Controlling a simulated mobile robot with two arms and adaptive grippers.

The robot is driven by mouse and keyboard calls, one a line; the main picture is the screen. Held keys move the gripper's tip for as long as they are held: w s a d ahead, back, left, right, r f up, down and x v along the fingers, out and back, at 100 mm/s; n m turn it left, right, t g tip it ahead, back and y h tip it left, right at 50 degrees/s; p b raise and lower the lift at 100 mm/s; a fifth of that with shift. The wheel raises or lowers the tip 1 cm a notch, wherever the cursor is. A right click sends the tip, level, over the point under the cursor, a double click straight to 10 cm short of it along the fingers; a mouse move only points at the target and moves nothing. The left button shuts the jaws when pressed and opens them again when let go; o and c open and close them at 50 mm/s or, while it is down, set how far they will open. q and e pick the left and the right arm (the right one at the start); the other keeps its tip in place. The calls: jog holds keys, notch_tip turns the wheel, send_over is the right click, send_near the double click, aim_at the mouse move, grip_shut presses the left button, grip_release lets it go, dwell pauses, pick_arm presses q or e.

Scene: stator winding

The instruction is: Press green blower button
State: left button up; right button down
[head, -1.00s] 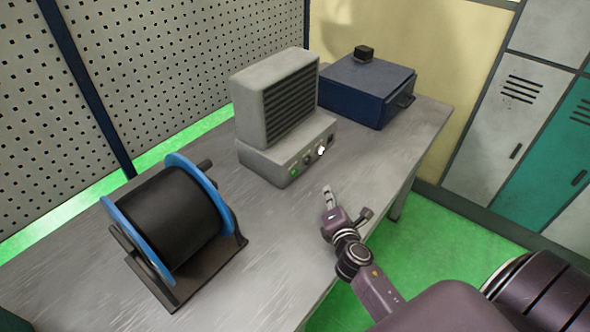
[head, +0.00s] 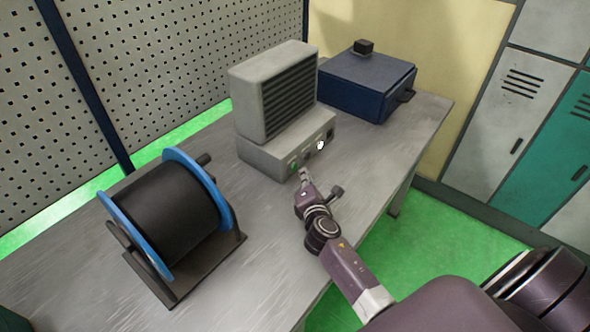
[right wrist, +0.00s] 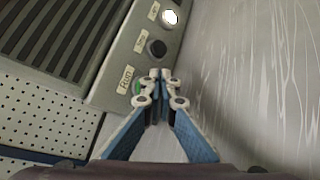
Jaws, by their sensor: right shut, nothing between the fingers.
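The grey blower (head: 275,105) stands on the metal table, its control panel facing my right arm. The green button (head: 293,167) is at the left end of that panel. In the right wrist view the green button (right wrist: 136,88) shows beside the "Run" label, partly hidden by the fingertips. My right gripper (head: 304,173) is shut and empty, its tips just in front of the green button. In the right wrist view the closed tips (right wrist: 161,76) lie slightly right of the button; I cannot tell whether they touch. My left gripper is out of view.
A black knob (right wrist: 157,48) and a lit white button (right wrist: 169,17) sit along the same panel. A black spool with blue rims (head: 175,215) stands at left. A blue box (head: 362,88) stands behind the blower. The table's front (head: 262,275) is clear.

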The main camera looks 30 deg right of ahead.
jog(key=shift+w+a, duration=0.1)
jog(key=shift+w, duration=0.05)
dwell(1.0)
jog(key=shift+w, duration=0.15)
jog(key=shift+w+a, duration=0.2)
jog(key=shift+w, duration=0.05)
jog(key=shift+w+a, duration=0.1)
jog(key=shift+w, duration=0.25)
dwell(0.9)
jog(key=shift+s, duration=0.15)
dwell(0.3)
jog(key=shift+s+d, duration=0.25)
jog(key=shift+s, duration=0.35)
